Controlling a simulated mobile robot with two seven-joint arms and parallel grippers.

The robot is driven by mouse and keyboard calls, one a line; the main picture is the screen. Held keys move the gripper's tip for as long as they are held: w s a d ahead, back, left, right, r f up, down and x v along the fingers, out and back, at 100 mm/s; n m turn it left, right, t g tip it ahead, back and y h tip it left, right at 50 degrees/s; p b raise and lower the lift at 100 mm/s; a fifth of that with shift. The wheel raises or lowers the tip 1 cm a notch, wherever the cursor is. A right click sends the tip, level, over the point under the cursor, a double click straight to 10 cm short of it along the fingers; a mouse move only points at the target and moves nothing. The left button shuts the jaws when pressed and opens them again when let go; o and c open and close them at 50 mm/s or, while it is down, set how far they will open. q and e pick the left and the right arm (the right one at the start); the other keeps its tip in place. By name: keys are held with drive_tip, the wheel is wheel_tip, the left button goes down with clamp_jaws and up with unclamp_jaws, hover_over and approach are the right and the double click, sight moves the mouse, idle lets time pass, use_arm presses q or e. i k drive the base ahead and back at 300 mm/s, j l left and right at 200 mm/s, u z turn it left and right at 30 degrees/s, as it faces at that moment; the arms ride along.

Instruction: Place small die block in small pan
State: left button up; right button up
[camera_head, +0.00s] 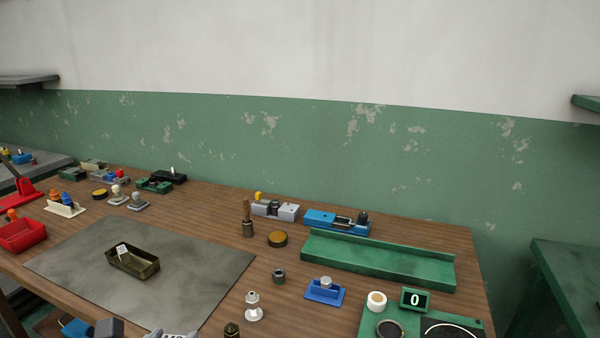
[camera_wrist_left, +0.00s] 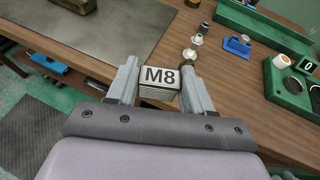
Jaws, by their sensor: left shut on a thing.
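A small block marked M8 (camera_wrist_left: 160,77), with a pale top and dark sides, sits between the fingers of my left gripper (camera_wrist_left: 159,70), which is shut on it. In the head view only the top edge of this block (camera_head: 173,335) shows at the bottom. A small dark olive pan (camera_head: 148,270) with a white tag at its left end lies on the grey mat, farther back than the gripper. Part of the pan shows at the top left of the left wrist view (camera_wrist_left: 78,5). My right gripper is not in view.
The grey mat (camera_head: 195,265) around the pan is otherwise clear. A red bin (camera_head: 22,236) stands to its left. A silver fitting (camera_head: 254,308), a dark cylinder (camera_head: 279,277) and a blue block (camera_head: 325,293) stand to its right. A long green tray (camera_head: 378,265) lies behind.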

sight(142, 268)
drive_tip(key=i+j+z, duration=0.1)
drive_tip(key=j+z, duration=0.25)
drive_tip(key=j, duration=0.45)
drive_tip(key=j+z, duration=0.35)
drive_tip(key=j, duration=0.4)
drive_tip(key=k+j+z, duration=0.1)
drive_tip(key=j+z, duration=0.25)
drive_tip(key=j, duration=0.4)
